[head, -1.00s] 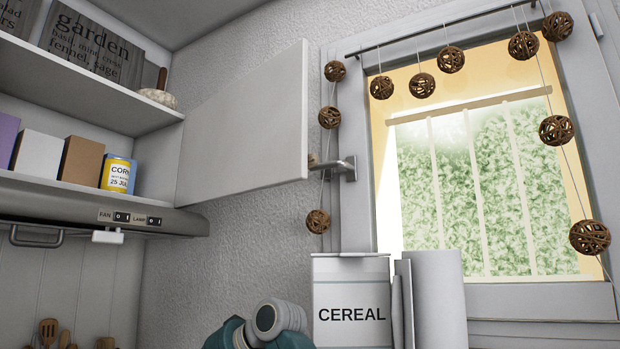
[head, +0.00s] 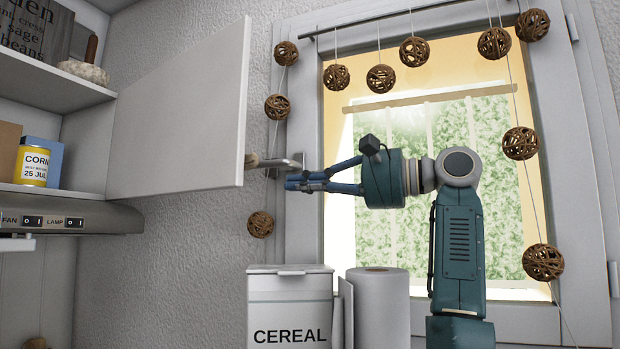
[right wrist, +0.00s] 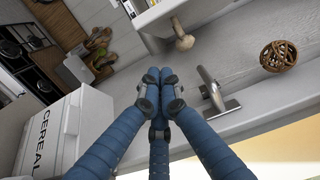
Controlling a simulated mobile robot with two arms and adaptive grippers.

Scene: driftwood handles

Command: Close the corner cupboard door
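The corner cupboard door (head: 185,110) is a plain white panel, standing open and swung out from the shelves toward the window. A pale wooden knob, the driftwood handle (head: 252,160), shows past its free edge, and also in the right wrist view (right wrist: 184,38). My right gripper (head: 290,182) is in front of the window, just right of the door's free edge and slightly below the handle. Its blue fingers (right wrist: 156,76) are together with nothing between them. They appear apart from the door and handle. My left gripper is out of view.
A metal window latch (right wrist: 212,90) sticks out close to my right fingers. Wicker balls (head: 277,106) hang around the window. A cereal box (head: 290,300) and a paper roll (head: 378,305) stand below my right arm. Open shelves (head: 50,90) hold a yellow can (head: 32,167).

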